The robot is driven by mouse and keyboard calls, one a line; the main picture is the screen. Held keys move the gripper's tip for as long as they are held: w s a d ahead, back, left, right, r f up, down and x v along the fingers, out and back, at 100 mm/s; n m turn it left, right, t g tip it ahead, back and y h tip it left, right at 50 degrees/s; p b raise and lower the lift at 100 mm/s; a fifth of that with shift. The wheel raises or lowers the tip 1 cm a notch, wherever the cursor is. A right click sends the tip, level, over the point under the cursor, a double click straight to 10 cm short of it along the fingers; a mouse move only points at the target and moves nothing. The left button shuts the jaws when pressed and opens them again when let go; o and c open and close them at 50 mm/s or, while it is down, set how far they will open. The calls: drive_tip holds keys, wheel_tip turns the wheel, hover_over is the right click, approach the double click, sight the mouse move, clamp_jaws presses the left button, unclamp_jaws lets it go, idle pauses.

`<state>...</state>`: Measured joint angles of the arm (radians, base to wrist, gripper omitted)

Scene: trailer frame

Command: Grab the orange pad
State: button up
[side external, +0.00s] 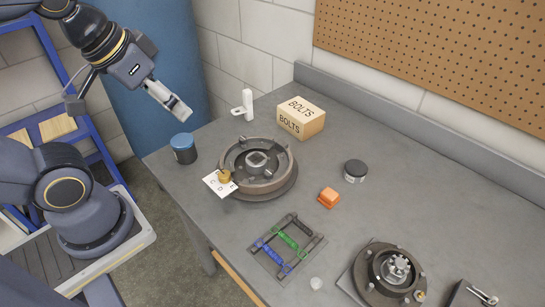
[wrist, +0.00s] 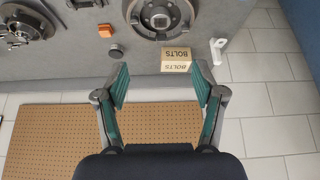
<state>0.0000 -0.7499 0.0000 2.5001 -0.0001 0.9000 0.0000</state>
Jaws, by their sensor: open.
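The orange pad (side external: 328,197) is a small orange block lying on the grey table, to the right of the large round drum. It also shows in the wrist view (wrist: 105,31), at the upper left, beyond my left fingertip. My gripper (side external: 178,108) hangs above the table's left end in the side view, well apart from the pad. The wrist view shows my gripper (wrist: 160,88) open, with green-lined fingers spread and nothing between them.
A round drum (side external: 283,181), a BOLTS box (side external: 303,118), a black-lidded tin (side external: 355,171) and a blue-lidded can (side external: 184,149) stand on the table. A second hub (side external: 376,270) sits at lower right.

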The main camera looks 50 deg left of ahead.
drive_tip(key=shift+o, duration=0.2)
drive_tip(key=w+r+n, duration=0.2)
drive_tip(key=w+r, duration=0.2)
drive_tip(key=r, duration=0.2)
drive_tip(key=m+g, duration=0.2)
drive_tip(key=g, duration=0.4)
hover_over(330, 193)
wheel_tip(330, 193, down, 20)
wheel_tip(330, 193, down, 10)
drive_tip(key=shift+r, duration=0.15)
drive_tip(key=shift+f, duration=3.05)
drive_tip(key=c, duration=1.1)
